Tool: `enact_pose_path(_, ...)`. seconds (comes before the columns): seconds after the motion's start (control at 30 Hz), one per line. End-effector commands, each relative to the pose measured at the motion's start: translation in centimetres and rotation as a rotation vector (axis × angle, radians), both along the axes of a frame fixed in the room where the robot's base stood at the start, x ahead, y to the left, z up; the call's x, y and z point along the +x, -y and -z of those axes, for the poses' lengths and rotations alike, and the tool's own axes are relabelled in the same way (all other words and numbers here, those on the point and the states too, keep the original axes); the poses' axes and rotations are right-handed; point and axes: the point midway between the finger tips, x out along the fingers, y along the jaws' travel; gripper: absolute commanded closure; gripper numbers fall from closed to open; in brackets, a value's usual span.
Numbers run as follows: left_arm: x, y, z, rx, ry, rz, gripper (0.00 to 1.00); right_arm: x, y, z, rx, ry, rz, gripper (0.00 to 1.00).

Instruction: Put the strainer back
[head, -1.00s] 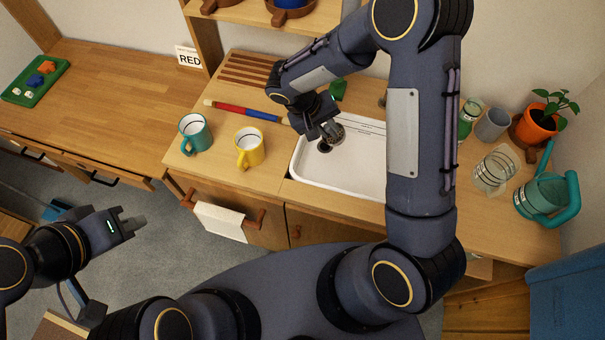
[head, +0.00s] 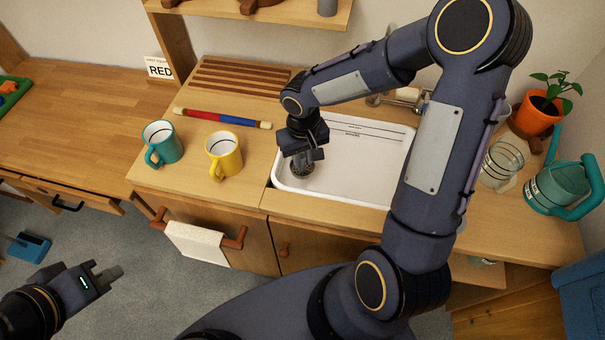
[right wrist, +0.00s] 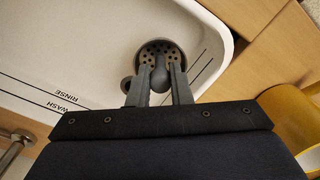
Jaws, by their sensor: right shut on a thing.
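The strainer (right wrist: 160,50) is a grey round disc with holes and a knob in the middle. My right gripper (right wrist: 160,86) is shut on its knob in the right wrist view. In the head view, the strainer (head: 302,164) is under my right gripper (head: 303,153), over the left end of the white sink (head: 345,165). A small round grey shape (right wrist: 126,85) shows beside the left finger; I cannot tell whether it is the drain. The gap between strainer and sink floor is unclear. My left gripper (head: 107,274) is away over the floor at lower left.
A yellow mug (head: 224,154) and a teal mug (head: 161,143) stand left of the sink. A red and blue rod (head: 222,118) lies behind them. A glass jar (head: 502,162), a teal watering can (head: 558,187) and a potted plant (head: 537,112) stand at right.

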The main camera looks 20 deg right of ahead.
Motion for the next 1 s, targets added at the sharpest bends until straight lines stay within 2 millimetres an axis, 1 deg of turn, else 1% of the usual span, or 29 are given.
enact_pose_path(0.03, 0.0, 0.0, 0.1, 0.000, 0.000, 0.000, 1.00, -0.1, 0.0, 1.0, 0.000, -0.004, -0.002, 1.00)
enact_pose_path(0.1, 0.0, 0.0, 0.1, 0.000, 0.000, 0.000, 1.00, -0.1, 0.0, 1.8, 0.000, -0.003, -0.001, 1.00)
enact_pose_path(0.27, 0.0, 0.0, 0.2, 0.000, 0.000, 0.000, 1.00, -0.1, 0.0, 3.0, -0.002, -0.003, -0.001, 1.00)
enact_pose_path(0.5, 0.0, 0.0, 0.4, 0.000, 0.000, 0.000, 1.00, -0.1, 0.0, 6.1, -0.001, -0.003, -0.001, 1.00)
enact_pose_path(0.73, 0.0, 0.0, 0.4, 0.000, 0.000, 0.000, 1.00, 0.0, 0.0, 6.1, -0.002, 0.000, 0.000, 1.00)
enact_pose_path(0.87, 0.0, 0.0, 0.9, 0.000, 0.000, 0.000, 1.00, 0.0, 0.0, 6.5, -0.002, 0.000, 0.000, 1.00)
enact_pose_path(0.9, 0.0, 0.0, 0.8, 0.000, 0.000, 0.000, 1.00, 0.0, 0.0, 6.4, -0.002, 0.000, 0.000, 0.79)
enact_pose_path(1.0, 0.0, 0.0, 0.7, 0.000, 0.000, 0.000, 1.00, 0.0, 0.0, 6.4, -0.002, 0.000, 0.000, 0.66)
